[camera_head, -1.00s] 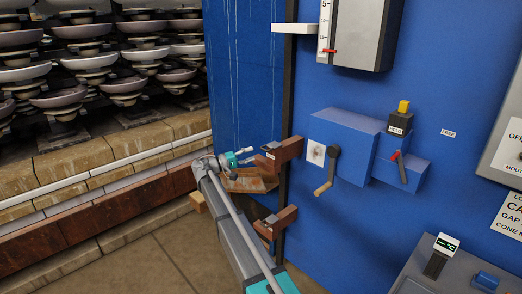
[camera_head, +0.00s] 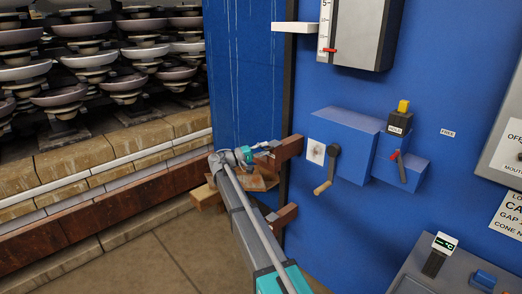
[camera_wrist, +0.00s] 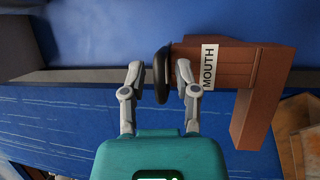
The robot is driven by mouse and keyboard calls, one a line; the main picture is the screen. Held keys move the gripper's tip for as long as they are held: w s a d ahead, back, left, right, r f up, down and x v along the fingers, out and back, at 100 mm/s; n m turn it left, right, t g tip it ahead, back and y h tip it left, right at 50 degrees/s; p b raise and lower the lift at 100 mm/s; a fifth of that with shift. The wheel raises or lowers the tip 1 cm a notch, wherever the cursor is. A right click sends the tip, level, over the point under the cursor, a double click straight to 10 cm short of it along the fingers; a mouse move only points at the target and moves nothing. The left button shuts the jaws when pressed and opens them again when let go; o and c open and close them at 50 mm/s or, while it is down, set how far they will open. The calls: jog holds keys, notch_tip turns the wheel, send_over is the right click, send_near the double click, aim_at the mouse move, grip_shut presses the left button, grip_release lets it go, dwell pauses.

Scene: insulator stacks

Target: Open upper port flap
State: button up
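In the wrist view, my gripper (camera_wrist: 159,72) is open, its two fingers apart on either side of a black ring-like handle (camera_wrist: 162,76). A gap shows between the handle and each finger. The handle sits at the left end of a brown block (camera_wrist: 232,68) with a white label reading MOUTH. In the head view, my gripper (camera_head: 269,147) is at the end of the upper brown bracket (camera_head: 291,147) on the blue cabinet's left edge. The fingertips are too small there to judge. I cannot tell which part is the upper port flap.
A lower brown bracket (camera_head: 284,216) sits below my gripper. The blue cabinet (camera_head: 450,170) carries a crank (camera_head: 328,170) and a red lever (camera_head: 400,168) to the right. Insulator stacks (camera_head: 85,70) stand on a ledge at left. Wooden pieces (camera_head: 207,197) lie near my arm.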

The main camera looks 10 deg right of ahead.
grip_shut()
